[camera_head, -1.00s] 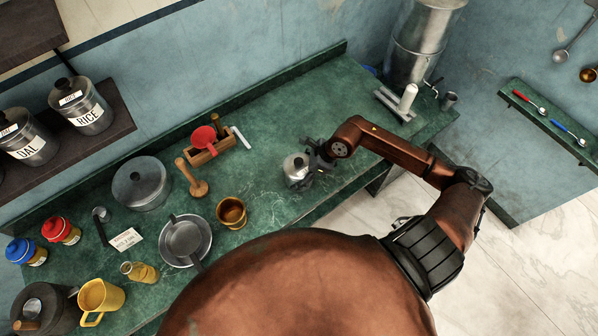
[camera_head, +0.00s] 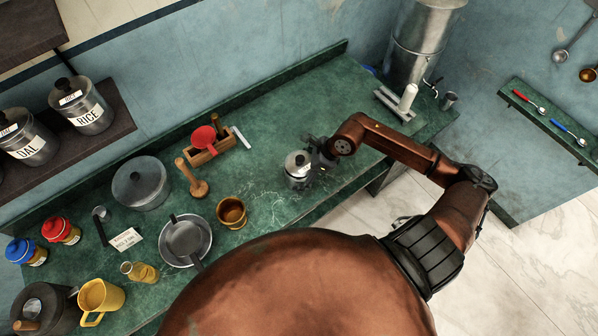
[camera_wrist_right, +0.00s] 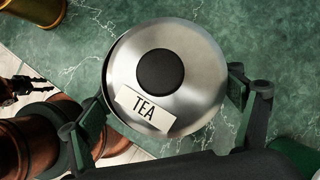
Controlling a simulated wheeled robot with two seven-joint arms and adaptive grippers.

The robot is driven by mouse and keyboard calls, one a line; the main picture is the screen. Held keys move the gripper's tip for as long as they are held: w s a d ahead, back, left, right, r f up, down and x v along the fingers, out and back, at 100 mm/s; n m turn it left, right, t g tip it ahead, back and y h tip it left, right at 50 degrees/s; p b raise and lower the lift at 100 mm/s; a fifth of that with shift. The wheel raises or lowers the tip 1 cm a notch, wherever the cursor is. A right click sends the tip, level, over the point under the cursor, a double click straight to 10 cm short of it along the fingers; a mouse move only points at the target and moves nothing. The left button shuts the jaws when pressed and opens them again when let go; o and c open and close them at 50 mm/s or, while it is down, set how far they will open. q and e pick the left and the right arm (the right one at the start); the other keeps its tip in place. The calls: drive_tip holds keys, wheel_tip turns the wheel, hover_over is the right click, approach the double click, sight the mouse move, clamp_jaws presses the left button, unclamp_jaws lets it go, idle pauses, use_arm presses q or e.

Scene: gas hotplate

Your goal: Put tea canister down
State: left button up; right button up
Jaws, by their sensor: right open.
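The tea canister (camera_head: 296,172) is a steel tin with a dark knob on its lid. It stands upright on the green counter, near the front edge. In the right wrist view the canister (camera_wrist_right: 205,65) shows from above, with a white TEA label on its lid. My right gripper (camera_head: 316,158) is at the canister's right side in the head view. In the wrist view its fingers (camera_wrist_right: 168,92) are open, one on each side of the canister. Whether either finger touches the canister is hard to tell.
A brass cup (camera_head: 231,212) and a pan (camera_head: 186,240) stand left of the canister. A wooden masher (camera_head: 192,178) and a wooden box (camera_head: 208,152) with a red item are behind and left. The counter behind the canister is clear.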

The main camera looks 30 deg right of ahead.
drive_tip(key=shift+v, duration=5.35)
